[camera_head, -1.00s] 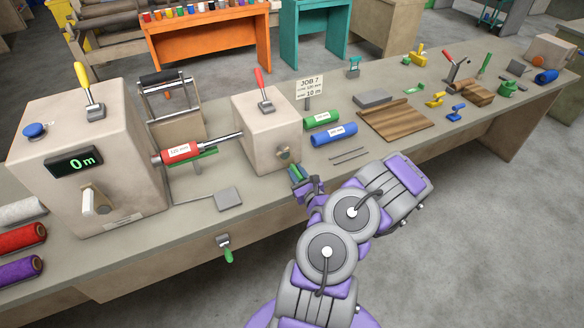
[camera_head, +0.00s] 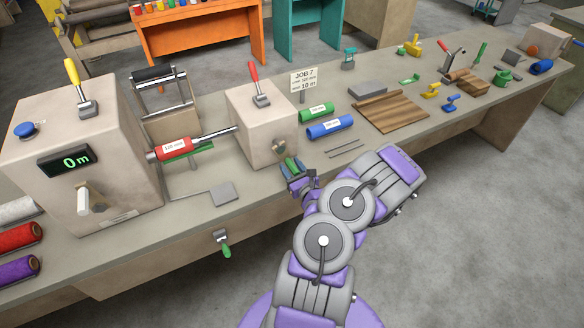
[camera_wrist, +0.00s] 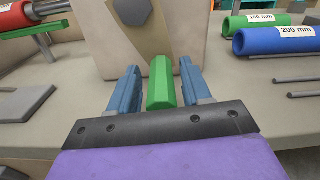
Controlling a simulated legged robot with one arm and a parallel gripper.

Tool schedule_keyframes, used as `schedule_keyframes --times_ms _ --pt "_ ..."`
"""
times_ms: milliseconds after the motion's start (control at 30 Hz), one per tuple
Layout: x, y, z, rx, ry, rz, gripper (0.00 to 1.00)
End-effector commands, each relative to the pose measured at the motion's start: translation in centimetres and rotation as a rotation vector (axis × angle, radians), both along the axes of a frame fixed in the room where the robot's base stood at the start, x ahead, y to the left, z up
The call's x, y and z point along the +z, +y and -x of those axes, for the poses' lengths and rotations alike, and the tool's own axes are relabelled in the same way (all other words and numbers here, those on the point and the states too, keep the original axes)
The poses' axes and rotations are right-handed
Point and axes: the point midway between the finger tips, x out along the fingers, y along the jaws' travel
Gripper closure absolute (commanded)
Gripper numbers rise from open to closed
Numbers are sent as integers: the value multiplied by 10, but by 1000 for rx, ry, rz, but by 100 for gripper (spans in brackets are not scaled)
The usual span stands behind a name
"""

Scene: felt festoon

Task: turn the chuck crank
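The chuck crank sits on the front of the right-hand beige block. A green grip (camera_wrist: 161,84), apparently the crank's handle, points toward me. My gripper (camera_wrist: 158,85) has its blue fingers on either side of the grip, with narrow gaps visible on both sides. It is open around the grip. In the head view my gripper (camera_head: 292,172) is low in front of the block, and my wrist partly hides the grip.
The beige block (camera_head: 260,120) has a red-handled lever on top. A spindle carries a red roll (camera_head: 172,150) toward the left machine (camera_head: 75,150), which reads 0 m. Green and blue rolls (camera_head: 330,127) and thin grey rods lie to the right. A flat grey plate (camera_head: 223,193) lies left.

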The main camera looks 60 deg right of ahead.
Motion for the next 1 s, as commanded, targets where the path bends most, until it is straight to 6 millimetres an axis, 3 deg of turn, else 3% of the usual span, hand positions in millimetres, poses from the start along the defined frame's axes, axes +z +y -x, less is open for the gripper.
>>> schedule_keyframes --times_ms 433,1000 --pt "1 5 8 -2 1 0 48" --pt "1 47 72 -3 -1 -1 48"
